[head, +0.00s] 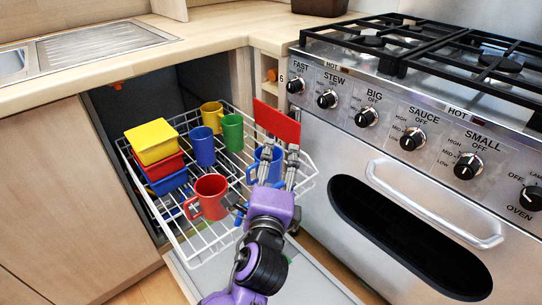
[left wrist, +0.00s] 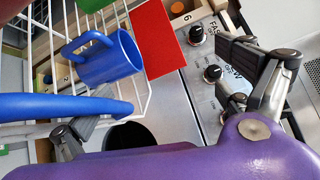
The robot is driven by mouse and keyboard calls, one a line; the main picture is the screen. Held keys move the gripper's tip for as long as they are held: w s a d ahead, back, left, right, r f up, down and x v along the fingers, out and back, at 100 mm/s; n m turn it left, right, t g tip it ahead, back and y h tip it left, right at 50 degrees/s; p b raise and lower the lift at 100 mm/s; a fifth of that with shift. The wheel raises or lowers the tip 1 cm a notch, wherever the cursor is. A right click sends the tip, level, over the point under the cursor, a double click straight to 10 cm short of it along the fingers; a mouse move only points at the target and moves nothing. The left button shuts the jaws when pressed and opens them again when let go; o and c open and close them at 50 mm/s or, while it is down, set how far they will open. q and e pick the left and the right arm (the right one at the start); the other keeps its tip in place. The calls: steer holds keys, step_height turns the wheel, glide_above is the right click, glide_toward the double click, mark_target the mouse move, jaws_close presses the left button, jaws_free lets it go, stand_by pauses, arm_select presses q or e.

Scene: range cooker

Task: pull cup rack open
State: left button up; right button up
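The cup rack (head: 190,235) is a white wire basket standing out from the open cabinet under the counter. It holds red (head: 209,195), blue (head: 202,146), green (head: 232,132) and yellow (head: 211,115) mugs, and stacked yellow, red and blue boxes (head: 153,141). My left gripper (head: 278,158) is at the rack's right side, with its fingers apart. A blue mug (head: 262,155) is partly hidden behind it. This mug (left wrist: 110,58) and rack wires (left wrist: 60,35) show in the left wrist view. I cannot tell whether the fingers touch the rack. My right gripper is not in view.
A red flat panel (head: 277,122) stands upright just beyond my left gripper. The range cooker (head: 345,150), with knobs and a protruding door handle (head: 435,205), is close on the right. The counter (head: 215,38) overhangs the cabinet. A light panel lies below the rack.

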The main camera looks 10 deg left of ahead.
arm_select(q)
steer(key=shift+s+a+r, duration=0.1)
steer(key=shift+r, duration=0.65)
steer(key=shift+c, duration=0.5)
steer(key=shift+s, duration=0.2)
steer(key=shift+c, duration=0.6)
steer(key=shift+s+f, duration=0.15)
steer(key=shift+s, duration=0.3)
steer(key=shift+c, duration=0.9)
steer(key=shift+s+d+f+p, duration=0.1)
steer(key=shift+s+d+p, duration=0.1)
steer(key=shift+s, duration=0.5)
steer(key=shift+s+d+f+p, duration=0.1)
steer(key=shift+s+p, duration=0.1)
steer(key=shift+s, duration=0.5)
steer(key=shift+c, duration=1.2)
steer(key=shift+o, duration=0.4)
steer(key=shift+s+d, duration=0.2)
steer(key=shift+s, duration=1.35)
steer(key=shift+s+d, duration=0.1)
steer(key=shift+s, duration=0.55)
steer(key=shift+c, duration=1.1)
steer(key=shift+s+r, duration=0.15)
steer(key=shift+s, duration=0.3)
steer(key=shift+c, duration=1.4)
steer(key=shift+f+p, duration=0.35)
steer(key=shift+f, duration=0.1)
steer(key=shift+f, duration=0.1)
